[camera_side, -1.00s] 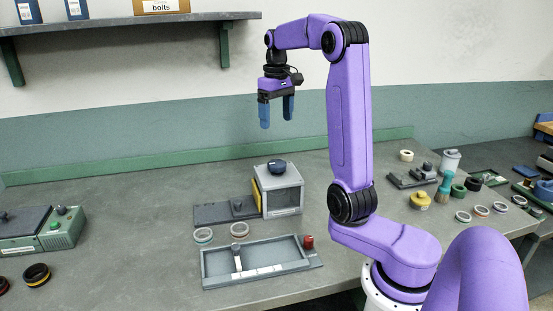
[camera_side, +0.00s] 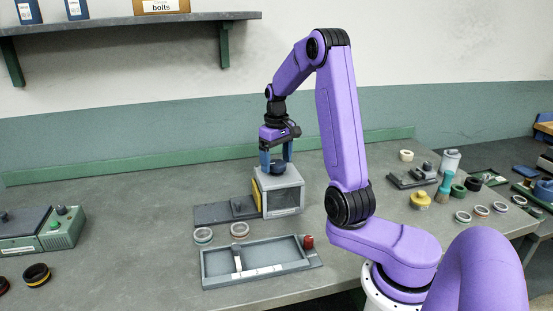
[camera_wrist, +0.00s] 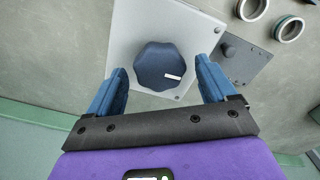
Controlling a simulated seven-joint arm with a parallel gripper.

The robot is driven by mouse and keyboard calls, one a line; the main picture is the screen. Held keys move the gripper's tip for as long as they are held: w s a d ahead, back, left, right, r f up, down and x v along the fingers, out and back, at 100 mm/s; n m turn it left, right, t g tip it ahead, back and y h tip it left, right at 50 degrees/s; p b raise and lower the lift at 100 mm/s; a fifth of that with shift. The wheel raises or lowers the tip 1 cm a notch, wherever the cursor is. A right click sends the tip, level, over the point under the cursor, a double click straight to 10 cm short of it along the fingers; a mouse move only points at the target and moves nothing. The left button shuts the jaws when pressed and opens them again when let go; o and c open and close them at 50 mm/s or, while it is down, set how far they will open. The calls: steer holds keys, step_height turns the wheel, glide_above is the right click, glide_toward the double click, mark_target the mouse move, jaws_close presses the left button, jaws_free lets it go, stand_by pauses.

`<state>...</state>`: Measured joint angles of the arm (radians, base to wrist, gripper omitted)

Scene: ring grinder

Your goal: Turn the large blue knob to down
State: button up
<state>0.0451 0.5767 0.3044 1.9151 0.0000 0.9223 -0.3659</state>
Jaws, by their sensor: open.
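The large blue knob (camera_wrist: 160,66) is dark blue with a lobed rim and sits on top of a grey box (camera_side: 279,204). It also shows in the side view (camera_side: 277,168). A small white mark on it lies right of its centre in the wrist view. My gripper (camera_side: 276,160) is open and points down over the box. In the wrist view its two blue fingers (camera_wrist: 160,88) stand on either side of the knob, with gaps between fingers and knob. I cannot tell whether the fingertips are level with the knob.
A grey base plate (camera_side: 217,214) extends left of the box. Two rings (camera_side: 203,235) lie in front of it. A grey tray (camera_side: 255,262) with a red knob (camera_side: 307,241) lies nearer. Several rings and parts lie right of the arm. A green unit (camera_side: 61,230) stands far left.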

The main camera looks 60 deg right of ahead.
mark_target(276, 162)
steer(key=c, duration=1.1)
steer(key=shift+o, duration=0.2)
steer(key=shift+m, duration=0.3)
steer(key=o, duration=1.1)
steer(key=shift+c, duration=0.2)
steer(key=shift+r, duration=0.1)
step_height(276, 162, up, 17)
steer(key=shift+r, duration=0.15)
